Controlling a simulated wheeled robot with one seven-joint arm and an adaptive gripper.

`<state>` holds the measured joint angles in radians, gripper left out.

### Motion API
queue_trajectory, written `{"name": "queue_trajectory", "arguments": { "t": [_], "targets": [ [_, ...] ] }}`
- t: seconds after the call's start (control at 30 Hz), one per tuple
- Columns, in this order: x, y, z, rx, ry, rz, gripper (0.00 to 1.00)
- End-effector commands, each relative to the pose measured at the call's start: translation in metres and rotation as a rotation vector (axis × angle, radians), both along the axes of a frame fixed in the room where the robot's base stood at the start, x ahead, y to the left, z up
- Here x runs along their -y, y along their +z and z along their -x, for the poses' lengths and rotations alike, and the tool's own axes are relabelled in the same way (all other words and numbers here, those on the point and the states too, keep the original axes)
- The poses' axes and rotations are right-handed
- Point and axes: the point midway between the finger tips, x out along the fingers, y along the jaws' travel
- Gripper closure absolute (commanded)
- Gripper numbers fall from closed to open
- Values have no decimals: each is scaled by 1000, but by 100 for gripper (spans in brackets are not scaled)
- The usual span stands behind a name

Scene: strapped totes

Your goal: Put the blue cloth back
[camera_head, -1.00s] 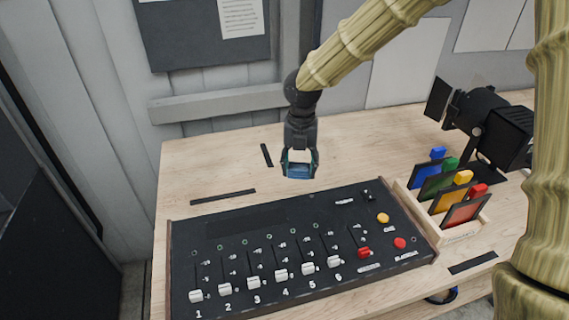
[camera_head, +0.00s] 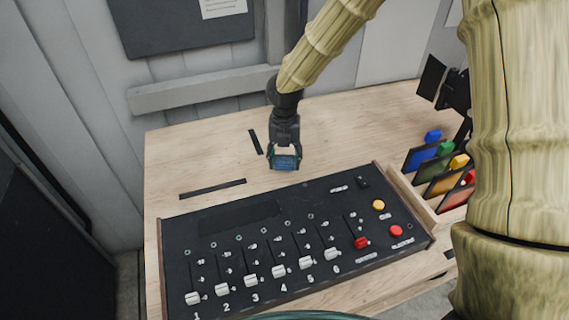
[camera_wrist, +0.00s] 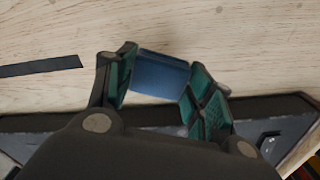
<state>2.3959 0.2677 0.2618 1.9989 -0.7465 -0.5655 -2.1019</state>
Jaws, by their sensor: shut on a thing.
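My gripper (camera_head: 285,158) is low over the wooden table, just behind the black fader console. It is shut on a small blue thing (camera_head: 286,164), which I take for the blue cloth. In the wrist view the cloth (camera_wrist: 159,75) is a smooth, plain blue piece spanning the gap between the two green-padded fingers. Its edges touch or nearly touch both pads. I cannot tell whether it touches the table. No other blue cloth shows.
The console (camera_head: 300,240) fills the front of the table (camera_head: 350,130). A wooden rack (camera_head: 412,200) of coloured slides stands at its right. A dark lamp (camera_head: 455,92) is behind it, partly hidden by my arm. Black strips (camera_head: 212,189) lie left of the gripper; the table behind is clear.

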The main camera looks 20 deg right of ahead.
Motion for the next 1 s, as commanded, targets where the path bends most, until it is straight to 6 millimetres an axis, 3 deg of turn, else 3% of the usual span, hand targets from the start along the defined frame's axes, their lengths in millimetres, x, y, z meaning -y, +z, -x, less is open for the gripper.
{"name": "queue_trajectory", "arguments": {
  "t": [0.23,0.63,0.67,0.77,1.0],
  "targets": [
    [0,-28,0,-1,1,1,73],
    [0,-32,0,0,1,-1,73],
    [0,-32,0,0,1,-1,44],
    [0,-32,0,0,1,-1,26],
    [0,-32,0,0,1,-1,26]
  ]
}}
